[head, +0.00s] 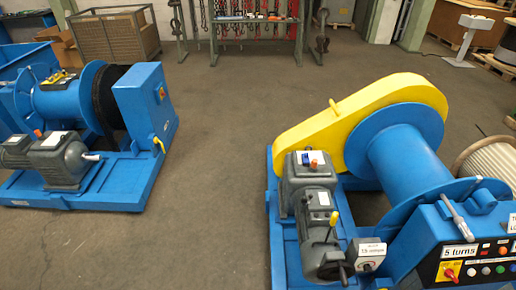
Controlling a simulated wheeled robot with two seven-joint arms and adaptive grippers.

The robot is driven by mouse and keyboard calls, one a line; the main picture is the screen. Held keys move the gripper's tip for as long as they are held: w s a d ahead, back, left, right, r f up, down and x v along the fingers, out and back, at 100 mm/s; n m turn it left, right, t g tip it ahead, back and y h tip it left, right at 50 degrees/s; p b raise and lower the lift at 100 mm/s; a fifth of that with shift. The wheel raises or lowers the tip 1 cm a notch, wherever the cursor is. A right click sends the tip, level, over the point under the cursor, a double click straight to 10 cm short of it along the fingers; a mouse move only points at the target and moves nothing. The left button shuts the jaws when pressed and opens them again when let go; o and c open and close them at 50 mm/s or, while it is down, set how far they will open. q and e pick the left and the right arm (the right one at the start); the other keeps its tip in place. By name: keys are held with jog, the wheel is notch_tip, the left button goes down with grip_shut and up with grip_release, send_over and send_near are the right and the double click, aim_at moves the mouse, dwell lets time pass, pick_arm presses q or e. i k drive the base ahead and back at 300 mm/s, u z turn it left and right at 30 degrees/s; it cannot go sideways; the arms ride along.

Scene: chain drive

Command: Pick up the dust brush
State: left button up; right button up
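I cannot make out a dust brush in the head view. Small items lie on the far workbench (243,19), too small to tell apart. Neither of my grippers is in view.
A blue winch with a yellow chain guard (360,113) stands at the right, with a grey motor (317,215) and a control panel (478,262) marked "5 turns". Another blue winch (143,105) stands at the left. A mesh crate (112,37) is behind it. Open floor (215,170) lies between the winches.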

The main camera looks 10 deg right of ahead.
aim_at(305, 160)
jog(key=u, duration=0.55)
jog(key=i, duration=1.4)
jog(key=u, duration=0.15)
